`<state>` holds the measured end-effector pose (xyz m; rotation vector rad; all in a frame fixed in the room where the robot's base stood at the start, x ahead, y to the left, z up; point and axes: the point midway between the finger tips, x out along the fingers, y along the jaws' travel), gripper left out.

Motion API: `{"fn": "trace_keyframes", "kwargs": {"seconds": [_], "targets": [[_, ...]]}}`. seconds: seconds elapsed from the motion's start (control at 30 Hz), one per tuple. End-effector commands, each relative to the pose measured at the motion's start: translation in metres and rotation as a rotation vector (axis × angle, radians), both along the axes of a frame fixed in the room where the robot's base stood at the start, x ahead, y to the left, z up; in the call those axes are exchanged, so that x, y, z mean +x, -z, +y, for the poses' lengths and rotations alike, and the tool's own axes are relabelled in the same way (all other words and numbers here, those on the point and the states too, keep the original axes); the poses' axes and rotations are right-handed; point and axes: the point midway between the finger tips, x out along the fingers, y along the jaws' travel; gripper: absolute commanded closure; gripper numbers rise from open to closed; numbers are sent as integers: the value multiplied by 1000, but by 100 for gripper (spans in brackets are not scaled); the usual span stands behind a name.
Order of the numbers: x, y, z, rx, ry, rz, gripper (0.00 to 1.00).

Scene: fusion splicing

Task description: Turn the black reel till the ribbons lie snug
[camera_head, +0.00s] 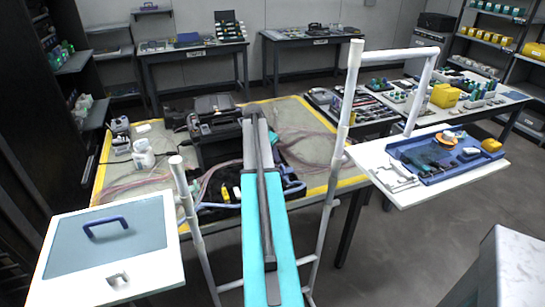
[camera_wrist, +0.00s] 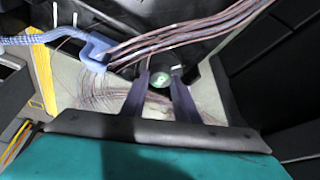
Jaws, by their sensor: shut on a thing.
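In the wrist view my gripper (camera_wrist: 161,74) has its two dark fingers on either side of a small round piece with a pale green face. This piece appears to be part of the black reel (camera_wrist: 161,82), and my gripper is shut on it. Most of the reel is hidden or lost in the dark. Brownish-pink ribbons (camera_wrist: 190,38) run from a blue clip (camera_wrist: 97,51) to the upper right, above the fingertips. Looser thin strands (camera_wrist: 105,90) fan out below the clip. In the head view my teal arm hides my gripper and the reel.
The work table (camera_head: 292,116) has yellow edging and carries a black machine (camera_head: 213,117), white bottles (camera_head: 143,154) and loose pink strands (camera_head: 135,188). A white board with a blue handle (camera_head: 106,227) is at front left. A blue tray (camera_head: 440,163) stands on a white shelf at right.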

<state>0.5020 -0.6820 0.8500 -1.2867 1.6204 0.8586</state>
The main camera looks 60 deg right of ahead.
Motion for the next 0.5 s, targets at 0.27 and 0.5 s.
{"fn": "trace_keyframes", "kwargs": {"seconds": [0.27,0.5], "targets": [[-2,-1,-4,-6,144,4,95],[-3,-1,-4,-6,189,5,95]]}}
